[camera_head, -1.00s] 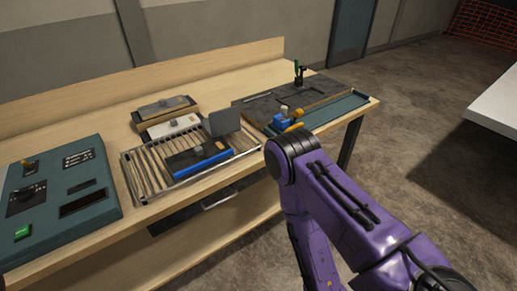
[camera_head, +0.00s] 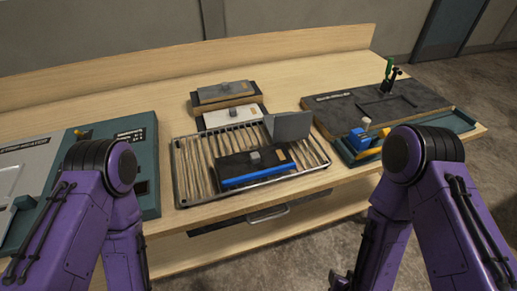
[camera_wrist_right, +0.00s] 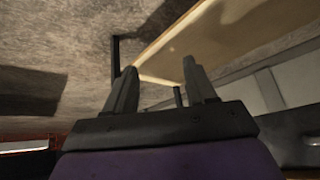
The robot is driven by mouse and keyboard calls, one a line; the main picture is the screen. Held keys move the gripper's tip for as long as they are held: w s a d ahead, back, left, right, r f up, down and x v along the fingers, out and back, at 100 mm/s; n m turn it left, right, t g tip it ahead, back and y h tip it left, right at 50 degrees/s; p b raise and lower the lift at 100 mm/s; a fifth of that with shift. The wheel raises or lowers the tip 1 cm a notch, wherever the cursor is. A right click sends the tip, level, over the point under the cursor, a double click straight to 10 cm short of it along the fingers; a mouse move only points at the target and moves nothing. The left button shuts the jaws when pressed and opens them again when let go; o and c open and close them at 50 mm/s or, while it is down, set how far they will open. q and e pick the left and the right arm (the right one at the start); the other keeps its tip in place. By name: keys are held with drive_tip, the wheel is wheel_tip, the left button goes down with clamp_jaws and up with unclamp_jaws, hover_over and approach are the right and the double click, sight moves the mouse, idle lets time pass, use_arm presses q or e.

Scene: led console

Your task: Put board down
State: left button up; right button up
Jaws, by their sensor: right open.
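A dark board with a blue front edge (camera_head: 262,176) and a small grey block on top lies in the wire rack (camera_head: 186,192) in the head view. A grey plate (camera_head: 288,126) stands tilted at the rack's right back. Behind the rack lie a white-fronted board (camera_head: 231,117) and a grey-topped one (camera_head: 222,92). My right gripper (camera_wrist_right: 158,78) is open and empty in the right wrist view, below the bench's level, with nothing between its fingers. My left arm shows at the left of the head view, but its gripper is out of the picture. Neither arm touches a board.
The wooden bench (camera_head: 110,95) carries a teal console (camera_head: 148,180) at left, partly hidden by my left arm. At right are a dark fixture plate (camera_head: 350,108) with a green-handled clamp (camera_head: 388,70) and a teal tray (camera_head: 455,120) with blue and yellow tools. A drawer handle (camera_head: 268,215) sits below the rack.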

drive_tip(key=w+a+r+n+t+y, duration=0.2)
drive_tip(key=w+a+r+n+t, duration=0.15)
drive_tip(key=w+a+r, duration=0.35)
drive_tip(key=n+t+y+b, duration=0.1)
drive_tip(key=n+t+y, duration=0.35)
drive_tip(key=t, duration=0.25)
approach(256, 158)
drive_tip(key=shift+t+y, duration=0.25)
drive_tip(key=shift+y, duration=0.1)
drive_tip(key=p+x, duration=0.1)
drive_tip(key=x, duration=0.2)
drive_tip(key=p+x, duration=0.3)
drive_tip(key=x, duration=0.2)
drive_tip(key=shift+w+d+f+p, duration=0.15)
drive_tip(key=shift+w+f+p, duration=0.15)
drive_tip(key=shift+w, duration=0.1)
drive_tip(key=shift+w+f, duration=0.1)
drive_tip(key=shift+c, duration=1.3)
use_arm(q)
drive_tip(key=r, duration=0.3)
drive_tip(key=shift+s+a+r, duration=0.15)
drive_tip(key=shift+s, duration=0.25)
use_arm(e)
clamp_jaws()
